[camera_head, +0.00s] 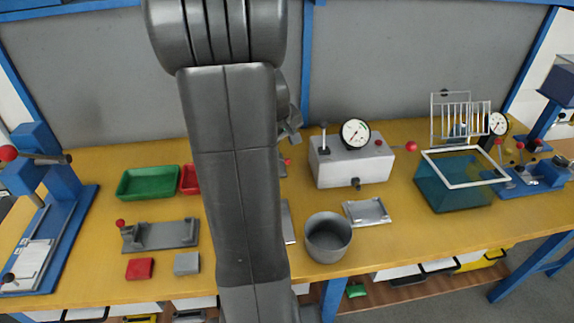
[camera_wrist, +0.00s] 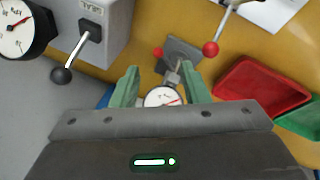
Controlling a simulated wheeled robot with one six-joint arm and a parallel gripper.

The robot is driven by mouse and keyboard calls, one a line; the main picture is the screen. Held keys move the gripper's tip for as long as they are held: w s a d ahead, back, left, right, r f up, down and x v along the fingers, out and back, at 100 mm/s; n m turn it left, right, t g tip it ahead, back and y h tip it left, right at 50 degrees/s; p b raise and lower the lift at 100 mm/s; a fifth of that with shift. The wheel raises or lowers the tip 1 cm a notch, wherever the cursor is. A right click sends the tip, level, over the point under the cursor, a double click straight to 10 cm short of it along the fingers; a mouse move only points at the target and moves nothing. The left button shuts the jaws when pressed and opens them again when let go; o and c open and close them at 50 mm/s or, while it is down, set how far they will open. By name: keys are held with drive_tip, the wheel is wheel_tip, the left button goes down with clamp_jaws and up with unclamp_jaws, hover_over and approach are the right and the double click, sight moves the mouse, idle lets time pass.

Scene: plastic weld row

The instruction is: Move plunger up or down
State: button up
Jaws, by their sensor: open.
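A small white dial gauge (camera_wrist: 163,97) shows between my green fingers in the wrist view, partly covered by my gripper's body. A short metal stem (camera_wrist: 178,70) stands beside it over a grey base (camera_wrist: 183,55); I cannot tell for certain whether this stem is the plunger. My gripper (camera_wrist: 160,68) is open, with its fingers either side of the dial and no visible grip on anything. In the head view my arm hides the dial, and the wrist shows only in part.
A grey box (camera_head: 352,162) with a pressure gauge (camera_head: 355,133) and black-knobbed lever (camera_wrist: 62,75) stands close by. A red-knobbed rod (camera_wrist: 211,48) and red tray (camera_wrist: 262,88) are near my fingers. A green tray (camera_head: 148,182), metal pot (camera_head: 328,240) and teal tank (camera_head: 455,190) share the yellow bench.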

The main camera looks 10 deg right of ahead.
sight(287, 160)
drive_tip(key=w+f, duration=0.2)
drive_tip(key=f, duration=0.1)
drive_tip(key=w+d+f+m, duration=0.1)
drive_tip(key=w+f, duration=0.1)
drive_tip(key=f, duration=0.2)
drive_tip(key=w+d+f+m+t+y, duration=0.1)
drive_tip(key=w+f, duration=0.1)
drive_tip(key=f, duration=0.2)
drive_tip(key=shift+w, duration=0.3)
drive_tip(key=shift+c, duration=0.4)
